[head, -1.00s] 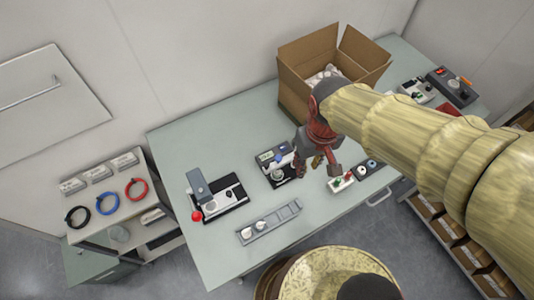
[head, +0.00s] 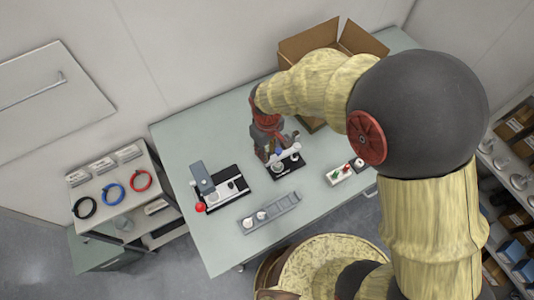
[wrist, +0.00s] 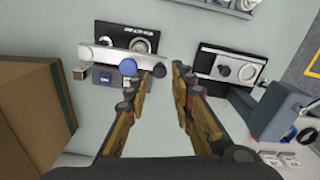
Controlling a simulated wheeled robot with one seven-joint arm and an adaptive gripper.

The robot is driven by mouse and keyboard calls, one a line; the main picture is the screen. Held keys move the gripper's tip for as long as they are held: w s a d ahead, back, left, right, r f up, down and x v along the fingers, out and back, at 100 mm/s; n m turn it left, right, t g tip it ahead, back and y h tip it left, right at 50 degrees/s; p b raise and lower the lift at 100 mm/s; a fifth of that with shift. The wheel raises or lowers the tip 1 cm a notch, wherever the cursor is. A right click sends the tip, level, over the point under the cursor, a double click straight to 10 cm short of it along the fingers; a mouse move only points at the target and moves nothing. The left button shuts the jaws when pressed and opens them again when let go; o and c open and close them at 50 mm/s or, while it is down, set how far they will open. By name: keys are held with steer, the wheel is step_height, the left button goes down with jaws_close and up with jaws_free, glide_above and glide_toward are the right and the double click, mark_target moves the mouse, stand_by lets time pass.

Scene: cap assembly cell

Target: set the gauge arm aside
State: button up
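The gauge (head: 287,170) stands on the table with a black base; my gripper hides its back left part in the head view. In the wrist view its pale gauge arm (wrist: 104,55), with a blue knob (wrist: 128,67), lies across the black base (wrist: 117,32). A grey display box (wrist: 106,79) sits by it. In the head view my gripper (head: 266,157) is at the gauge's left end.
A press with a red ball handle (head: 222,188) stands left of the gauge. A grey tray with white caps (head: 283,206) lies in front. A small white block with red and green parts (head: 339,175) is at right. A cardboard box (head: 309,42) stands behind.

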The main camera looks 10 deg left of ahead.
steer(key=shift+f, duration=1.25)
steer(key=shift+c, duration=1.1)
steer(key=c, duration=0.4)
jaws_close()
